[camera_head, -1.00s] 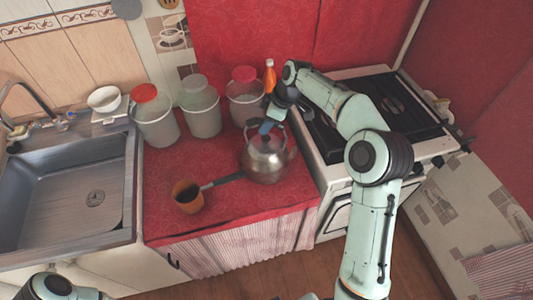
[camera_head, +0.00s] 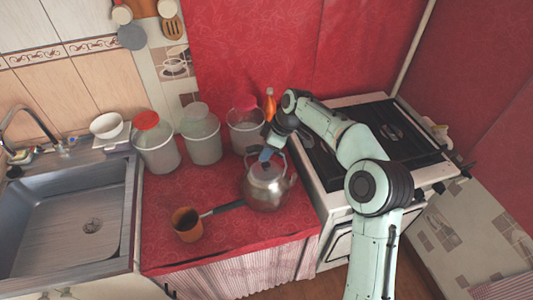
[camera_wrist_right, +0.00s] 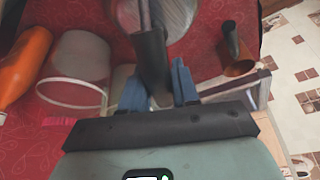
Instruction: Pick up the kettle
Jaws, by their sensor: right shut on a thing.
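The kettle (camera_head: 266,190) is a shiny metal one with a dark handle on top, standing on the red counter beside the stove. My right gripper (camera_head: 267,156) reaches down to it from above, at the handle. In the right wrist view, the dark handle (camera_wrist_right: 152,62) lies between the two blue fingers of my right gripper (camera_wrist_right: 160,88), which is shut on it. Only part of the metal kettle body (camera_wrist_right: 178,18) shows there, at the top edge. My left gripper is in neither view.
A copper pot (camera_head: 188,228) with a long dark handle lies just left of the kettle. Several jars (camera_head: 202,140) and an orange bottle (camera_head: 270,103) stand behind. The stove (camera_head: 335,180) is close on the right, the sink (camera_head: 75,225) on the left.

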